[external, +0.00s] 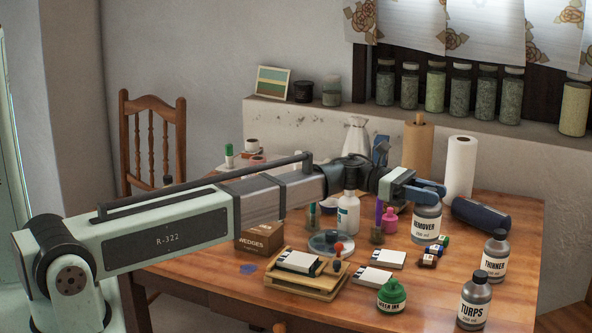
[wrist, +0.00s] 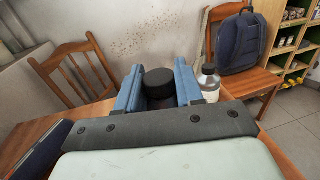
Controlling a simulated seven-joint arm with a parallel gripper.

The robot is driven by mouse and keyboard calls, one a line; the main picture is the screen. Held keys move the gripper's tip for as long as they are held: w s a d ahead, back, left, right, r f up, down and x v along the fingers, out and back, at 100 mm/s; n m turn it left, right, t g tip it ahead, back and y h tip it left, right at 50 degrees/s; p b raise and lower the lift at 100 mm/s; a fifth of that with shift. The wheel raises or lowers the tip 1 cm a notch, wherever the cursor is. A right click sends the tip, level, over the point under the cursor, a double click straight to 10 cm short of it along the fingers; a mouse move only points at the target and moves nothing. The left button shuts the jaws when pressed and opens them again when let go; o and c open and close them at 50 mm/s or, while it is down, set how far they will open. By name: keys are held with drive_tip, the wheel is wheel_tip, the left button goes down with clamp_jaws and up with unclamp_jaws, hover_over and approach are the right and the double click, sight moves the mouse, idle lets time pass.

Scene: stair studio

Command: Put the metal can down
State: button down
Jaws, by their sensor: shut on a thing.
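The metal can (external: 426,226) is grey with a white label reading REMOVER. It is upright at the right-middle of the table, and its top is hidden behind my fingers in the external view. My gripper (external: 428,191) has its blue fingers shut around the upper part of the can. In the wrist view the can's round black cap (wrist: 158,80) sits between the two blue fingers (wrist: 160,92). I cannot tell whether the can's base touches the table or hangs just above it.
A THINNER bottle (external: 495,258) and a TURPS bottle (external: 474,302) stand to the right and front. A dark blue cylinder (external: 482,215) and paper towel roll (external: 460,168) are behind. Bare table (external: 525,225) shows at the right.

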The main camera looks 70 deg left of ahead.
drive_tip(key=s+a+r+n+t+y, duration=0.3)
drive_tip(key=s+a, duration=1.1)
drive_tip(key=a, duration=0.1)
drive_tip(key=s+a+r+n+t+y, duration=0.2)
drive_tip(key=s+a+r, duration=0.1)
drive_tip(key=s+a, duration=1.15)
wheel_tip(320, 180, down, 10)
drive_tip(key=shift+w+a+y, duration=0.35)
drive_tip(key=shift+a+y, duration=0.05)
drive_tip(key=shift+a, duration=0.05)
drive_tip(key=shift+f, duration=0.2)
drive_tip(key=c, duration=0.7)
unclamp_jaws()
drive_tip(key=shift+r, duration=0.15)
drive_tip(key=v, duration=1.2)
drive_tip(key=shift+f, duration=0.25)
